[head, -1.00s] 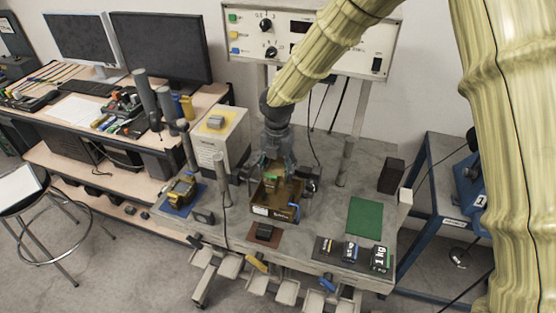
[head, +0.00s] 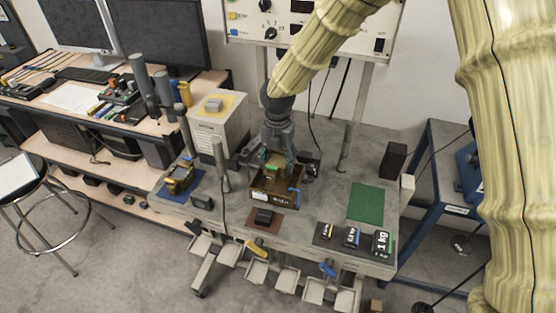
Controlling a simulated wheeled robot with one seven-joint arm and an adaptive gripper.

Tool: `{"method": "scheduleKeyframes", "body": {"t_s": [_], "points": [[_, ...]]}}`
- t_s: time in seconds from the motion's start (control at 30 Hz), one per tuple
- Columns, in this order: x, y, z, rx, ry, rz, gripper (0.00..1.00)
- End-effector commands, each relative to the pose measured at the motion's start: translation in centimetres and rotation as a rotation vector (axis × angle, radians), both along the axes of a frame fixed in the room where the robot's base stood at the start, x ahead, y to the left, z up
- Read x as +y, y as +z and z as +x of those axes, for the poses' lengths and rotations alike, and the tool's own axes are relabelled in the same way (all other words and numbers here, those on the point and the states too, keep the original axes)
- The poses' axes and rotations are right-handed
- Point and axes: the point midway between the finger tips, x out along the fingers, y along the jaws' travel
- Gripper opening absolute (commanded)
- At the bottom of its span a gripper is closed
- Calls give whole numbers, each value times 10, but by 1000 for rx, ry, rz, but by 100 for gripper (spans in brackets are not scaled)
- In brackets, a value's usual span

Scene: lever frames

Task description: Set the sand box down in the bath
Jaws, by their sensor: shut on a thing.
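The bath (head: 273,201) is an open amber-brown box with a pale label on its front, near the middle of the grey bench. My gripper (head: 275,167) points down at the back part of the bath's opening. It is shut on a small brownish thing with a green patch, which I take to be the sand box (head: 270,171). The fingers and the bath walls hide much of it. I cannot tell whether it touches the bath's floor.
A blue handle or clip (head: 295,197) stands at the bath's right side. A dark block on a brown mat (head: 277,221) lies in front. Black weights (head: 351,238) sit front right, by a bare green mat (head: 366,203). Grey posts (head: 221,165) stand to the left.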

Motion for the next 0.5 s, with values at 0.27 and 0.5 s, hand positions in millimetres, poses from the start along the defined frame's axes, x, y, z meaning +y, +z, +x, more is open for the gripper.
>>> {"method": "scheduleKeyframes", "body": {"t_s": [0.27, 0.5], "points": [[0, -11, 1, -1, 0, 1, 26], [0, -21, 0, 0, 1, 0, 26]]}}
